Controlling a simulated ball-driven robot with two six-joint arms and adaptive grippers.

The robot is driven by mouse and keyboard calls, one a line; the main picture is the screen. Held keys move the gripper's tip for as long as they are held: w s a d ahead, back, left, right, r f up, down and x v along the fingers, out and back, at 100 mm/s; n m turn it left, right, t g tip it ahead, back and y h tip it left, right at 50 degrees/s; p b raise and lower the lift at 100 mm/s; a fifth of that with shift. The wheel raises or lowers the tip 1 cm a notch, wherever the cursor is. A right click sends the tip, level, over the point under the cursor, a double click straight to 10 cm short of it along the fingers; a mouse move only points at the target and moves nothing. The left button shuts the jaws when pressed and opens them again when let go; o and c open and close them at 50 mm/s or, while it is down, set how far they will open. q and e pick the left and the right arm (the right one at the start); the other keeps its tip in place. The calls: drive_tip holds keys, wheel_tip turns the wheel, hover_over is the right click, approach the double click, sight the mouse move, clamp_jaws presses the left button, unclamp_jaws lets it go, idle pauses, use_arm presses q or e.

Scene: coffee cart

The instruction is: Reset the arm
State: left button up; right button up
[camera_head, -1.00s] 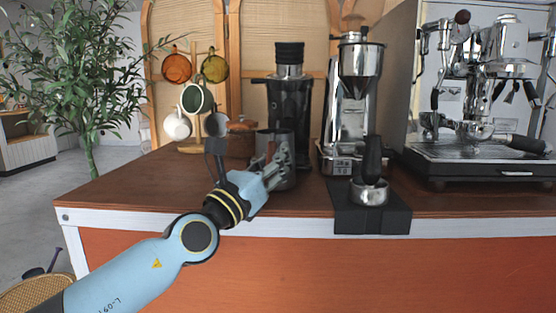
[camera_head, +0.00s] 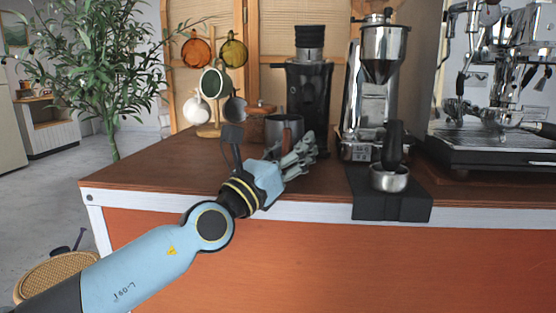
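My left arm comes in from the lower left. Its gripper (camera_head: 298,158) is over the front part of the brown cart top (camera_head: 160,171). The fingers point up and right, and I cannot tell clearly how far apart they are. A grey metal pitcher (camera_head: 284,126) with a brown handle stands just behind the gripper, partly hidden by it. Whether they touch is hard to tell, but the pitcher appears to stand on the counter behind the fingers. My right gripper is not in view.
A black grinder (camera_head: 309,88) and a chrome grinder (camera_head: 382,75) stand behind. A portafilter (camera_head: 390,178) rests on a black mat (camera_head: 408,205) to the right. The espresso machine (camera_head: 500,110) is at far right. A mug tree (camera_head: 209,129) with several mugs is at back left. The counter's left front is clear.

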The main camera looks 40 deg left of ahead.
use_arm(q)
drive_tip(key=v, duration=1.1)
drive_tip(key=shift+s+a+r, duration=0.1)
drive_tip(key=shift+a+r, duration=0.05)
